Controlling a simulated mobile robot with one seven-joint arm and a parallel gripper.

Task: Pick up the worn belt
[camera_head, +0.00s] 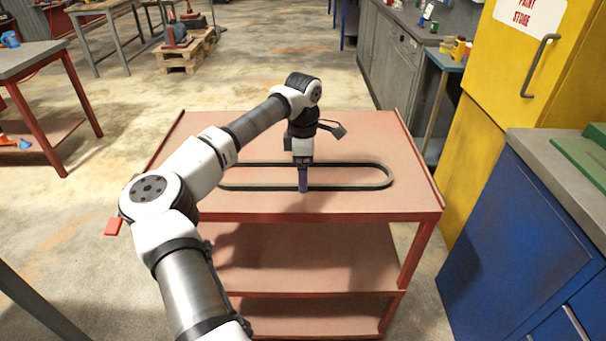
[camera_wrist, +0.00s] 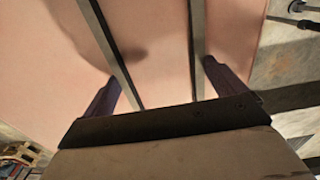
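The worn belt (camera_head: 350,187) is a dark, long flat loop lying on the top of the red-brown cart (camera_head: 365,128). Its right end curves round in full view, while my arm hides part of its left side. My gripper (camera_head: 303,188) points down over the near strand, around the middle of the loop. In the wrist view, my gripper (camera_wrist: 160,72) has its two purple fingers wide apart. Both belt strands (camera_wrist: 196,45) show running between the fingers. I cannot tell whether the fingertips touch the belt or the cart top.
A yellow cabinet (camera_head: 475,120) and a blue cabinet (camera_head: 520,220) stand to the right of the cart. A workbench (camera_head: 30,60) is at the left. A pallet (camera_head: 185,55) lies on the floor behind. The rest of the cart top is clear.

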